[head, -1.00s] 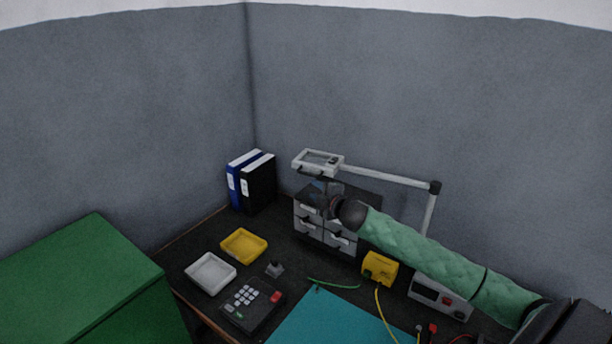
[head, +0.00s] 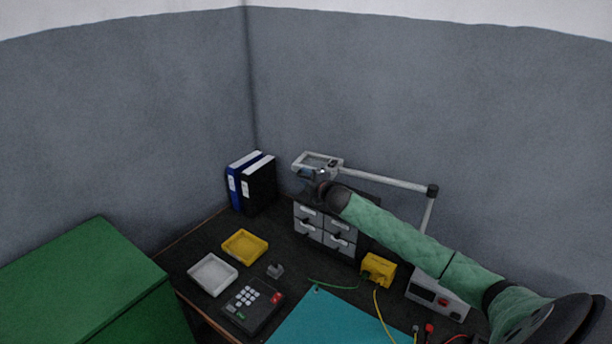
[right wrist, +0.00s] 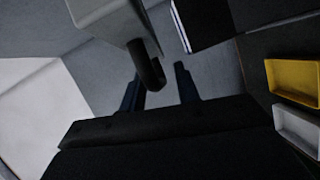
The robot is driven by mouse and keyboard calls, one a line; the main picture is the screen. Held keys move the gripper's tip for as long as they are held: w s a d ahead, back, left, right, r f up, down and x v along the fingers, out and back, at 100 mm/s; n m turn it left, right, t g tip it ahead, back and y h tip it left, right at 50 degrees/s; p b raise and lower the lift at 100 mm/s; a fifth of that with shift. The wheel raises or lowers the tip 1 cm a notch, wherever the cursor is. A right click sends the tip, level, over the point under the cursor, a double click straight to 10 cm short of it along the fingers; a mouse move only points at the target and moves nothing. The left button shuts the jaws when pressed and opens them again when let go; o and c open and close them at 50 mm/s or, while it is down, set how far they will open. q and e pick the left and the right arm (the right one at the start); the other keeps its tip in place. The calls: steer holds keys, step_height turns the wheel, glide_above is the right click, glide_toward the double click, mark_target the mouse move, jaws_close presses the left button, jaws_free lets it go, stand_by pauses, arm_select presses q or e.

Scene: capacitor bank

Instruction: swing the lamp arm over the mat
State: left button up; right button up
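The lamp arm (head: 385,179) is a pale bar running from a dark elbow joint (head: 433,191) at right to a flat rectangular lamp head (head: 317,160) at left. The head is above the drawer unit, away from the teal mat (head: 330,322) at the front. My right gripper (head: 312,176) is just below the lamp head. In the right wrist view, my right gripper (right wrist: 158,84) is open, with a dark curved handle (right wrist: 149,68) hanging from the lamp head (right wrist: 98,12) between its fingers, with gaps visible. My left gripper is out of view.
A grey drawer unit (head: 325,233) stands below my right forearm. A yellow box (head: 378,268) and a power supply (head: 437,296) are to its right. Trays (head: 245,246), a keypad (head: 252,307) and binders (head: 258,183) are to the left. A green cabinet (head: 80,280) stands at far left.

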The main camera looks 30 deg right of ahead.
steer(key=shift+w, duration=0.2)
jaws_close()
steer(key=shift+s+a, duration=0.1)
